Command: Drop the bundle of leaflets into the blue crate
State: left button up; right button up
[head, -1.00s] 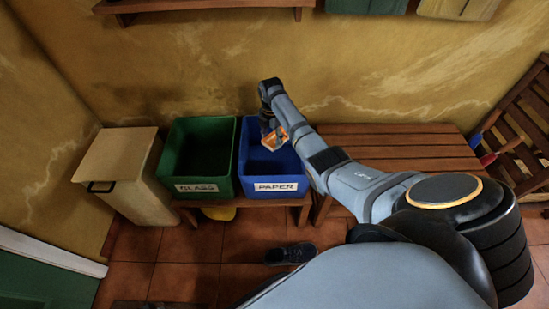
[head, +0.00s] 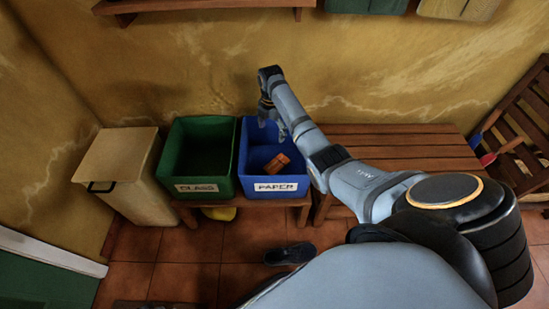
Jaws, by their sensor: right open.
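The blue crate (head: 256,159) has a white label reading PAPER and stands on a low wooden bench. The bundle of leaflets (head: 277,163) shows orange-brown inside the blue crate, towards its right side. It is apart from my gripper. My right gripper (head: 271,131) is open and empty above the crate, with its fingers pointing down. My left gripper is not in view.
A green crate (head: 191,187) labelled GLASS stands directly left of the blue one. A beige bin (head: 121,158) is further left. A slatted wooden bench (head: 400,141) lies to the right, and a wooden chair (head: 523,125) stands at the far right. A dark shoe (head: 290,254) lies on the tiled floor.

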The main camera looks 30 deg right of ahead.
notch_tip(320, 180, up, 8)
jog(key=shift+f, duration=0.1)
dwell(0.6)
